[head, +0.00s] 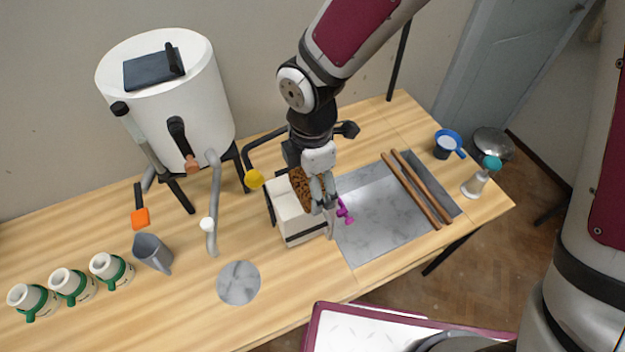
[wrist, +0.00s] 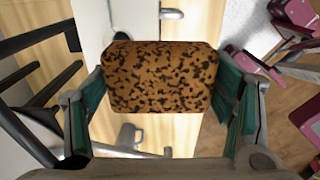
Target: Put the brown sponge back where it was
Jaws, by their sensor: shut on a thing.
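The brown sponge, a block with dark speckles, is held between my gripper's two green-padded fingers in the wrist view (wrist: 163,80). In the head view, the sponge (head: 302,188) shows partly behind my gripper (head: 322,200), which is shut on it. Gripper and sponge are over or just at the right side of a white open box (head: 292,222) with a dark frame. Whether the sponge touches the box is hard to tell. The inside of the box is partly hidden by the sponge and gripper.
A purple item (head: 344,211) is close right of my gripper, on a marbled slab (head: 375,222) with two wooden rods (head: 415,190). A white tank (head: 165,95) with a pipe stands left. A yellow knob (head: 254,179) is near the box. A round marbled disc (head: 238,283) lies in front.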

